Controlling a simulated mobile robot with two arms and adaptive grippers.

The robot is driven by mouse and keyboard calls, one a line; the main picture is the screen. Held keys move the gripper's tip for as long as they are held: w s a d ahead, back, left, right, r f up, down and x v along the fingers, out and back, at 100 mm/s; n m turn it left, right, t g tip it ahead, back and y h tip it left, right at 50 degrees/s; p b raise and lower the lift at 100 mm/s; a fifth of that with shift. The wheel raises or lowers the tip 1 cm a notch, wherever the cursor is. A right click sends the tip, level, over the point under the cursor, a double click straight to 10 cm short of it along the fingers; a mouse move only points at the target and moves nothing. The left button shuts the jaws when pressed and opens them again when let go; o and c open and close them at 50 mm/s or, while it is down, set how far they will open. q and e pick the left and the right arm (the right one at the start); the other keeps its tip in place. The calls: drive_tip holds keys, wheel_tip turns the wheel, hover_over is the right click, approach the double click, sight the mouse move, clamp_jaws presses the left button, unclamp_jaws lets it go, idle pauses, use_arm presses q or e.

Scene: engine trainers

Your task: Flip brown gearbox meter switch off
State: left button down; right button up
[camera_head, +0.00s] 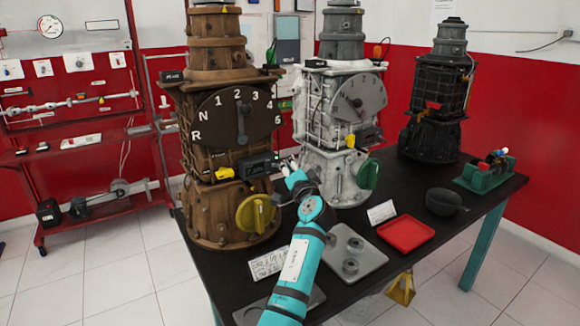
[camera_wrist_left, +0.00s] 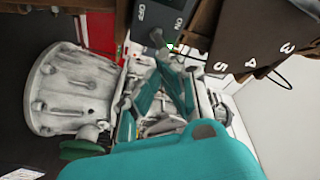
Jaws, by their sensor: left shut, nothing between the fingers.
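The brown gearbox (camera_head: 215,205) stands upright at the left of the black table, with a dial numbered 1 to 5 plus N and R. Its dark meter box (camera_head: 254,168) is on the front below the dial, with a small green light at its right end. In the left wrist view the meter box (camera_wrist_left: 152,18) shows OFF and ON lettering at the top. My left gripper (camera_head: 284,165) is shut and empty, close to the box's right end. It also shows in the wrist view (camera_wrist_left: 165,58), just below the box. I cannot tell whether it touches the switch. The right gripper is not in view.
A white gearbox (camera_head: 343,185) stands right beside my left gripper, with a green knob (camera_head: 368,174). A yellow knob (camera_head: 255,213) sticks out low on the brown gearbox. A black gearbox (camera_head: 430,135), a red tray (camera_head: 406,234) and a grey tray (camera_head: 372,259) share the table (camera_head: 455,225).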

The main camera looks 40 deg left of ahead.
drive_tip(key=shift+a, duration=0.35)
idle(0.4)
